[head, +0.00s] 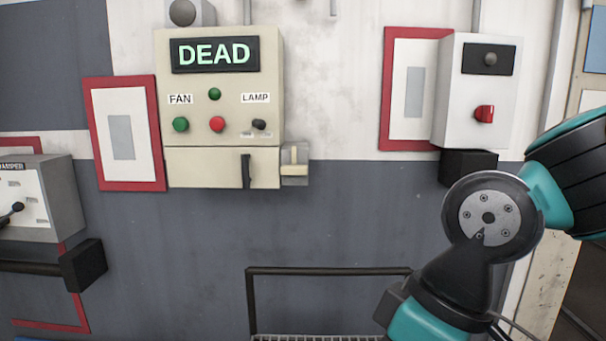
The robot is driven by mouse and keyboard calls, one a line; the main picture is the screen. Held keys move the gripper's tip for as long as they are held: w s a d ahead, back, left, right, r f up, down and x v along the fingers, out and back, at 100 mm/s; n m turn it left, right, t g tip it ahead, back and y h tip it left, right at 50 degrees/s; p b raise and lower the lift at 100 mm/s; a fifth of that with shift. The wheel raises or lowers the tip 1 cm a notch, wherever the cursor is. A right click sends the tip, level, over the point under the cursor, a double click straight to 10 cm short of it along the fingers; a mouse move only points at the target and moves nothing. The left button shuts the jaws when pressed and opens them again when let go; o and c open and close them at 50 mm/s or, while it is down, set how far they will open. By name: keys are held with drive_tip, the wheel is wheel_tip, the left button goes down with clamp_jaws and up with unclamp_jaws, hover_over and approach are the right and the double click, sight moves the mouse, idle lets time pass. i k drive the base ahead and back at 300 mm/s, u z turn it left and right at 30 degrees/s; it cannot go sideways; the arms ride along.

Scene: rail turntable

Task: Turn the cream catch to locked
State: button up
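A cream control box (219,85) hangs on the wall, with a lit DEAD display (214,54) at its top. Below it is a cream lower panel (205,168) with an upright black handle (245,171). The cream catch (294,169) sits on a small grey plate at the right edge of that lower panel. My arm shows at the lower right, apart from the catch. My gripper is out of view.
The box carries a green FAN button (180,124), a red button (216,124) and a black LAMP switch (259,124). A grey box with a red knob (484,113) hangs at right. A dark rail (330,271) stands below. A lever box (40,199) is at left.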

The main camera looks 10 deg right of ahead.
sight(294, 169)
drive_tip(key=z, duration=0.15)
drive_tip(key=k, duration=0.25)
drive_tip(key=u, duration=0.85)
drive_tip(key=i, duration=0.7)
drive_tip(key=u, duration=0.05)
